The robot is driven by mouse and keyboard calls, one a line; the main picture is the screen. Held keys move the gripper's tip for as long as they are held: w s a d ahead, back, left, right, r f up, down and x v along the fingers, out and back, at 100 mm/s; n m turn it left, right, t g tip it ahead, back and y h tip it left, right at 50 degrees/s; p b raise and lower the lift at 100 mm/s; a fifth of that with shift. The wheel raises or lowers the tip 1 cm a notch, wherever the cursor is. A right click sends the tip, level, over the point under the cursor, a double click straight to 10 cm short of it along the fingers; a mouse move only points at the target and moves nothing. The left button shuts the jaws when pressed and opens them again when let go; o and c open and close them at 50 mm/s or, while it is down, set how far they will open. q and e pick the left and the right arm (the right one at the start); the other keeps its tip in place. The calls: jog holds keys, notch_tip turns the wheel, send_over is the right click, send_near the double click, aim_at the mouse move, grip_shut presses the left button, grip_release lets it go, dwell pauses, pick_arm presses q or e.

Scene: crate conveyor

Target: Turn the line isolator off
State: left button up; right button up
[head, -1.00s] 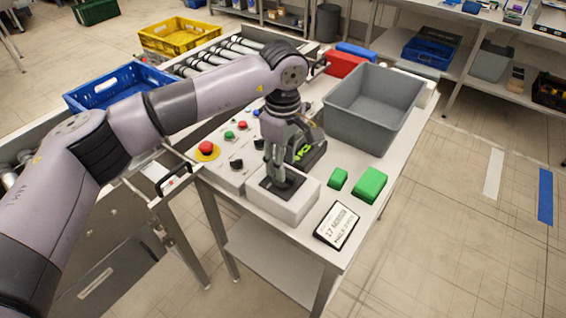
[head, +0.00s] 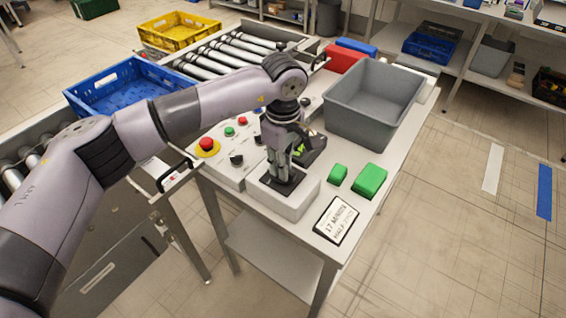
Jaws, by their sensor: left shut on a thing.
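The line isolator appears to be the light grey box (head: 292,205) with a dark top plate, at the near end of the control panel on the table. My left gripper (head: 279,174) points down over the box and is shut on a dark part on its top, which looks like the isolator's handle. The fingers hide most of the handle, so its angle cannot be read. My right gripper is not in view.
The control panel beside it carries a red emergency button (head: 207,145) and several smaller knobs. A grey bin (head: 372,125), green blocks (head: 369,181) and a sign card (head: 337,220) stand to the right. A blue crate (head: 130,88) sits on the conveyor.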

pick_arm(q)
grip_shut()
jog(key=shift+n+b, duration=0.3)
jog(key=shift+b, duration=0.1)
jog(key=n+b, duration=0.3)
jog(key=b, duration=0.1)
jog(key=shift+w+f, duration=0.1)
jog(key=shift+f, duration=0.1)
jog(key=n+b, duration=0.3)
jog(key=n, duration=0.2)
jog(key=shift+r+b, duration=0.1)
jog(key=shift+b, duration=0.2)
jog(key=n+b, duration=0.2)
jog(key=n, duration=0.2)
jog(key=shift+b, duration=0.35)
jog(key=n+b, duration=0.1)
jog(key=n, duration=0.2)
jog(key=shift+r, duration=0.1)
jog(key=shift+r+n+b, duration=0.1)
jog(key=shift+n+b, duration=0.4)
jog(key=shift+n, duration=0.5)
